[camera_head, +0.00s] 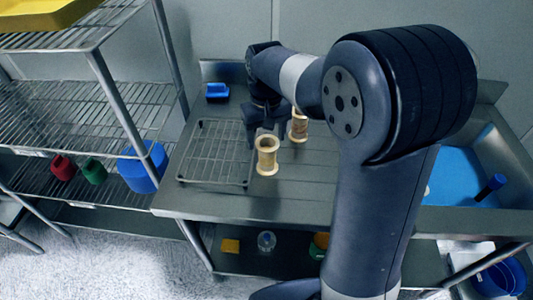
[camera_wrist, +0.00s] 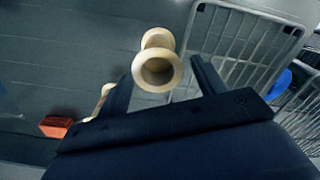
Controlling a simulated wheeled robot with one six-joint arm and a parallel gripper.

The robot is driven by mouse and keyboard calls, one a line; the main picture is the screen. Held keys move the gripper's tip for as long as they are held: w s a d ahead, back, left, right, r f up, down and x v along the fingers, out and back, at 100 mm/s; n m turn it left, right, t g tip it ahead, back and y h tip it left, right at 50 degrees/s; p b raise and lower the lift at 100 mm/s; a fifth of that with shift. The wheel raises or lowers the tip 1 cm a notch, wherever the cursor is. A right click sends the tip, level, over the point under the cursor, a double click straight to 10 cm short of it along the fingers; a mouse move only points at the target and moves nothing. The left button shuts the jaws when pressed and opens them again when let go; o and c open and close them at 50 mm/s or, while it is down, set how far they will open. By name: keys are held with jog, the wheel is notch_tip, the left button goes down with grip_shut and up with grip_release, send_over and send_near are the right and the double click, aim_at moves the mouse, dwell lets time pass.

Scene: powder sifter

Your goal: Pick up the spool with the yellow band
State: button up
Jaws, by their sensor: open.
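A pale spool (camera_head: 267,155) stands upright on the steel counter beside the wire rack. Its middle looks yellowish, but I cannot make out a clear band. A second spool (camera_head: 299,126) with a reddish middle stands behind it to the right. My gripper (camera_head: 267,130) is open and points down close to the pale spool. In the wrist view the pale spool (camera_wrist: 157,68) appears between my two fingers (camera_wrist: 161,74), with gaps on both sides. I cannot tell whether the fingers reach its height. The second spool (camera_wrist: 104,92) is partly hidden behind the left finger.
The wire rack (camera_head: 215,153) lies left of the pale spool, close to it. A blue object (camera_head: 217,91) sits at the counter's back. A sink with a blue bottom (camera_head: 452,172) is at right. Wire shelving (camera_head: 85,110) stands at left. An orange-red block (camera_wrist: 55,127) shows in the wrist view.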

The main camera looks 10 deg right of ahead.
aim_at(267, 143)
jog(key=shift+w+d+f, duration=0.1)
jog(key=shift+w+f, duration=0.05)
jog(key=shift+f, duration=1.05)
jog(key=shift+w+d+f, duration=0.1)
jog(key=shift+w+f, duration=0.05)
jog(key=shift+f, duration=1)
jog(key=shift+r, duration=0.1)
jog(key=c, duration=0.8)
